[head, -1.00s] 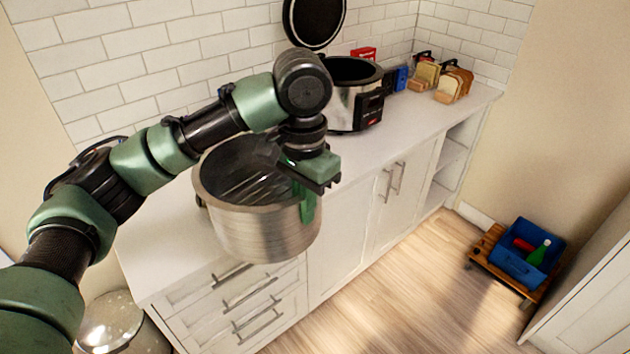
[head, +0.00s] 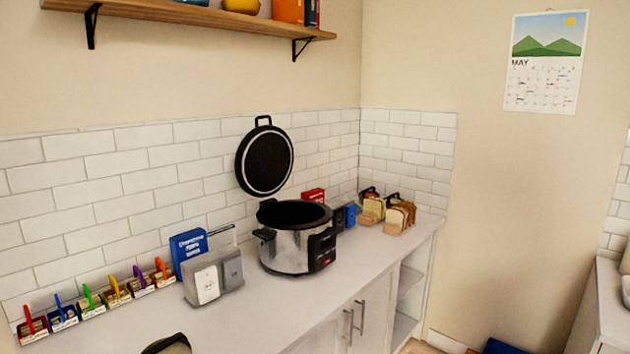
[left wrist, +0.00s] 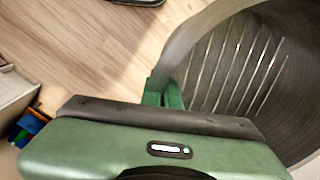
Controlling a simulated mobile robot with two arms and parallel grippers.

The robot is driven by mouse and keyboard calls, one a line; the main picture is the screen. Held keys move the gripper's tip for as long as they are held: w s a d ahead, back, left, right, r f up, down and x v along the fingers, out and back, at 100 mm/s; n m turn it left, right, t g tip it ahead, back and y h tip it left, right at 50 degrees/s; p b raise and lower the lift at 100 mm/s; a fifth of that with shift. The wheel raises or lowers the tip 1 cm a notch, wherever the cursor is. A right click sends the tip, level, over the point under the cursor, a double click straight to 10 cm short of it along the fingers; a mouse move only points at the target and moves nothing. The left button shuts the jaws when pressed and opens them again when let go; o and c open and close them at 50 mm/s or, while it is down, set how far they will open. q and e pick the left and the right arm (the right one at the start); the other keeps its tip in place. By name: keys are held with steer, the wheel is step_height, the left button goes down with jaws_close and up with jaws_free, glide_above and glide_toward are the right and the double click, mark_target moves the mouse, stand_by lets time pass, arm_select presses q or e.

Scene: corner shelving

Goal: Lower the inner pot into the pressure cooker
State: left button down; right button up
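The pressure cooker (head: 285,252) stands on the counter in the head view, a steel body with a dark open mouth and a black control panel on its right side. Its round black lid (head: 265,162) is upright above and behind it, clear of the opening. The inner pot (left wrist: 205,45) shows only in the left wrist view, a large steel pot with streaked reflections inside. My left gripper (left wrist: 165,92) has its green fingers at the pot's rim and looks closed on its wall. The far finger is partly hidden. My right gripper is in neither view.
A grey toaster-like box (head: 213,277) and a blue box (head: 188,248) stand left of the cooker. Small bins with coloured tags line the wall further left. A red box (head: 313,195) and bread slices (head: 398,217) are to the right. Bare counter (head: 300,310) lies in front.

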arm_select(q)
steer(key=s+f, duration=0.1)
steer(key=s+a+f, duration=0.1)
steer(key=f, duration=0.1)
steer(key=shift+n, duration=0.4)
steer(key=shift+d+r, duration=0.1)
steer(key=shift+d, duration=0.05)
